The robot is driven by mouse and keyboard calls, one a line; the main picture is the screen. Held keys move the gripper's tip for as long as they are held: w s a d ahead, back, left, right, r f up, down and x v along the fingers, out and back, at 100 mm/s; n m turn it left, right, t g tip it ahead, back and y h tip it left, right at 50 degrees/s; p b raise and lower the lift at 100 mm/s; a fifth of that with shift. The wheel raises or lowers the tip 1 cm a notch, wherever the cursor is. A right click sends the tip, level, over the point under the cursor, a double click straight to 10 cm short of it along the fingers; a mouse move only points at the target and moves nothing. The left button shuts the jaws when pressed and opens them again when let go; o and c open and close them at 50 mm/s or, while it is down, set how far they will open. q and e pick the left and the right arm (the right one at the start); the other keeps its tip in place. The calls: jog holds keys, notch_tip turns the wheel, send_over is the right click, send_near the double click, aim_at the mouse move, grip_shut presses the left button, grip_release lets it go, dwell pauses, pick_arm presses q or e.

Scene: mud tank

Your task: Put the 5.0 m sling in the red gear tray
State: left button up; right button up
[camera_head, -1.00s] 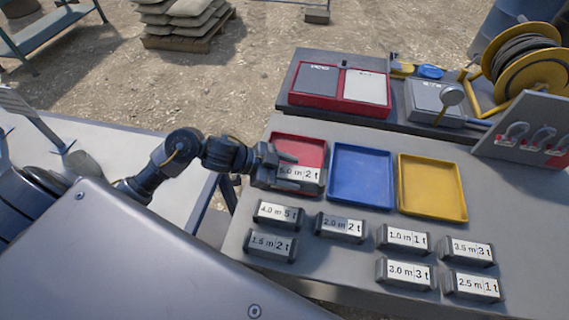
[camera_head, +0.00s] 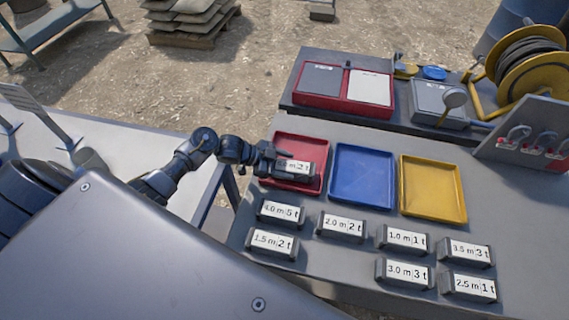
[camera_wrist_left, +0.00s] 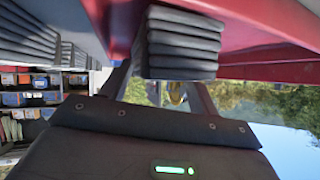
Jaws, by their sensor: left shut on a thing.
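The 5.0 m sling (camera_head: 297,167) is a dark folded bundle with a white label; its length figure is partly covered now. My left gripper (camera_head: 279,163) is shut on it, over the red gear tray (camera_head: 304,143). In the left wrist view the bundle (camera_wrist_left: 183,45) shows as stacked dark layers between the fingers (camera_wrist_left: 163,80), close to the red tray surface (camera_wrist_left: 255,25). I cannot tell whether it touches the tray floor. My right gripper is not in view.
A blue tray (camera_head: 362,175) and a yellow tray (camera_head: 432,188) stand to the right of the red one. Several labelled slings, such as the 2.0 m one (camera_head: 341,226), lie in front. A red box (camera_head: 343,90) and a hose reel (camera_head: 528,60) are behind.

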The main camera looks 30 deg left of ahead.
pick_arm(q)
jog(key=shift+f, duration=0.25)
jog(key=shift+f, duration=0.15)
jog(key=o, duration=1.8)
jog(key=b+v, duration=0.2)
jog(key=v, duration=1)
